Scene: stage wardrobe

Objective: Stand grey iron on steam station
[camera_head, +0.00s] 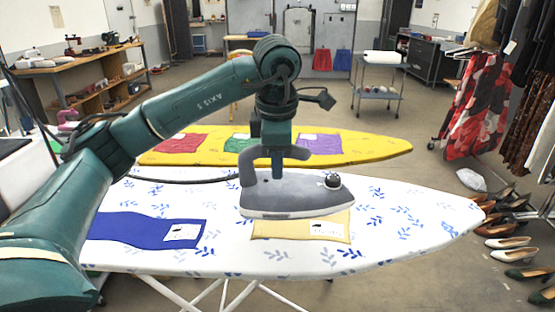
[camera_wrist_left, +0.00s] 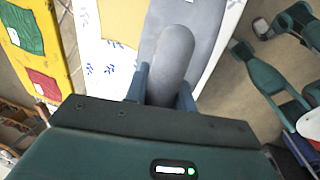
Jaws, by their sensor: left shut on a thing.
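The grey iron (camera_head: 290,197) is level, held at its handle by my left gripper (camera_head: 277,158), with the sole close above the white ironing board (camera_head: 400,215). I cannot tell whether the sole touches the yellow cloth (camera_head: 305,231) below it. In the left wrist view the iron's thick handle (camera_wrist_left: 172,62) lies between the two fingers of my left gripper (camera_wrist_left: 163,90). I cannot make out a steam station for certain. My right gripper does not show clearly; teal links of mine appear at the right of the left wrist view.
A blue cloth (camera_head: 140,229) lies on the white board's left part. Behind stands a yellow board (camera_head: 375,146) with red, green and purple cloths. A pink iron (camera_head: 68,116) is at far left. Shoes (camera_head: 503,242) line the floor at right. The white board's right end is clear.

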